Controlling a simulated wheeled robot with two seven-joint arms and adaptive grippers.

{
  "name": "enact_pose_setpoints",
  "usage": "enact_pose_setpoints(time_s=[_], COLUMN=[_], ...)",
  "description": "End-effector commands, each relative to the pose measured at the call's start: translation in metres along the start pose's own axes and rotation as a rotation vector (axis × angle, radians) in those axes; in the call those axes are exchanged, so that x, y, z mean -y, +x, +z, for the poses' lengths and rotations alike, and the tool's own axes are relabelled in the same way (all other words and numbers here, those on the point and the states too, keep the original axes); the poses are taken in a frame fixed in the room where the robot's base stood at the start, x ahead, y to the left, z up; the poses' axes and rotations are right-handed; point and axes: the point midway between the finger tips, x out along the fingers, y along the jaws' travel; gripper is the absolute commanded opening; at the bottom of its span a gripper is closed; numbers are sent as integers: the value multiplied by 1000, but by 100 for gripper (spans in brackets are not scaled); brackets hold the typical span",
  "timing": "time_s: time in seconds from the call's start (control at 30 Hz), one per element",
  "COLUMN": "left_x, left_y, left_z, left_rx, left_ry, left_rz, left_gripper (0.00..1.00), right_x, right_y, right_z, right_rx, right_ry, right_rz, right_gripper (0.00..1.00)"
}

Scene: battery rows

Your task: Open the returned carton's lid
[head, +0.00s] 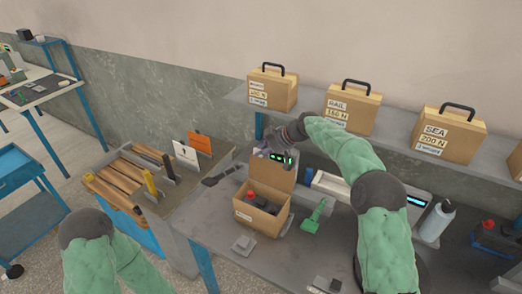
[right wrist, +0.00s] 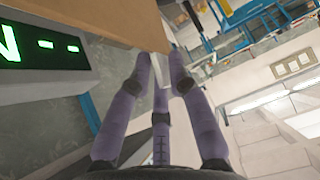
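The returned carton (head: 259,219) is a brown box on the grey bench. Its lid (head: 277,175) stands up at the back edge, and the carton's inside shows. In it lies a dark item with a red cap (head: 251,194). My right gripper (head: 286,146) is at the top of the raised lid. In the right wrist view, the purple fingers (right wrist: 162,75) close around a pale tab (right wrist: 161,72) at the edge of the brown lid (right wrist: 95,22). My left arm shows at the lower left of the head view, but its gripper is out of view.
A green-lit readout (head: 279,158) is close to my right gripper. A green tool (head: 315,216) lies right of the carton, and a grey block (head: 244,243) lies in front. Handled boxes marked RAIL (head: 350,110) and SEA (head: 448,136) stand on the shelf behind. A bottle (head: 436,221) stands right.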

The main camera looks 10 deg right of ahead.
Motion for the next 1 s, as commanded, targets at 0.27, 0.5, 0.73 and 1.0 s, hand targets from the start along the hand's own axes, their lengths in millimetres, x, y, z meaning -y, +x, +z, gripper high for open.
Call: enact_pose_setpoints(time_s=[0.27, 0.5, 0.73, 1.0], left_x=[0, 0, 0, 0], left_y=[0, 0, 0, 0], left_z=[0, 0, 0, 0], left_rx=[0, 0, 0, 0], left_ry=[0, 0, 0, 0], left_rz=[0, 0, 0, 0], left_gripper=[40, 40, 40, 40], right_x=[1, 0, 0, 0], right_y=[0, -12, -54, -102], right_z=[-2, -3, -3, -2], right_rx=[-4, -7, -7, -5], right_ry=[1, 1, 1, 2], right_rz=[-1, 1, 2, 2], right_gripper=[36, 36, 36, 36])
